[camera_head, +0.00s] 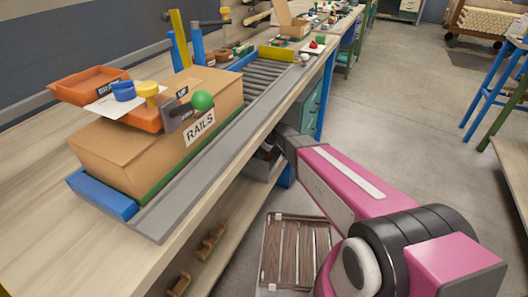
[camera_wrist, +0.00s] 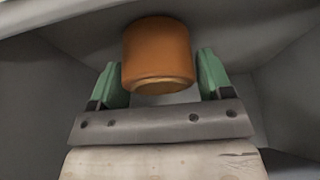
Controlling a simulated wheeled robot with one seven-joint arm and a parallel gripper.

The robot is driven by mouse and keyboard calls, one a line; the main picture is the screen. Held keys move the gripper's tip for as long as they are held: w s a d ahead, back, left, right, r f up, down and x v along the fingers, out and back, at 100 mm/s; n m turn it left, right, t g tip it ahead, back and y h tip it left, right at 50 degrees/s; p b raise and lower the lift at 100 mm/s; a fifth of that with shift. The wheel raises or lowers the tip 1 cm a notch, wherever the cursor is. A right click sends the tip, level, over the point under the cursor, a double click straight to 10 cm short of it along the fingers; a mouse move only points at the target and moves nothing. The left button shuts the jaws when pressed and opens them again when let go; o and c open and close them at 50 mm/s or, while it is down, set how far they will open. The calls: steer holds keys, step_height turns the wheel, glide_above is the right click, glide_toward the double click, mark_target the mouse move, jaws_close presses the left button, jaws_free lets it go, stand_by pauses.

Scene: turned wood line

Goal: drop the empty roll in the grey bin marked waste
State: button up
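The empty roll, a short orange-brown cylinder (camera_wrist: 157,55), is in the middle of the wrist view. Grey walls that look like the inside of the grey bin (camera_wrist: 35,75) surround the roll and fingers. In the head view, part of a grey bin (camera_head: 262,168) shows under the bench edge, by the end of my pink arm. My gripper and the roll are hidden there. No waste marking is readable.
A workbench (camera_head: 35,190) runs along the left, with a cardboard box marked RAILS (camera_head: 110,158) and orange trays (camera_head: 90,84) on it. A slatted wooden crate (camera_head: 290,250) stands on the floor below my arm. The floor (camera_head: 400,110) to the right is mostly clear.

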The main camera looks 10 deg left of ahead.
steer(key=shift+o, duration=0.6)
steer(key=shift+r, duration=0.3)
steer(key=v, duration=1.3)
steer(key=s+d+m+h, duration=0.2)
steer(key=s+d+m, duration=0.5)
steer(key=s+d, duration=0.3)
steer(key=s+d+m+g+h, duration=0.1)
steer(key=s+d+m, duration=0.6)
steer(key=d, duration=0.8)
steer(key=s+h, duration=0.1)
steer(key=s, duration=0.2)
steer(key=shift+s+d, duration=0.2)
steer(key=shift+d, duration=0.05)
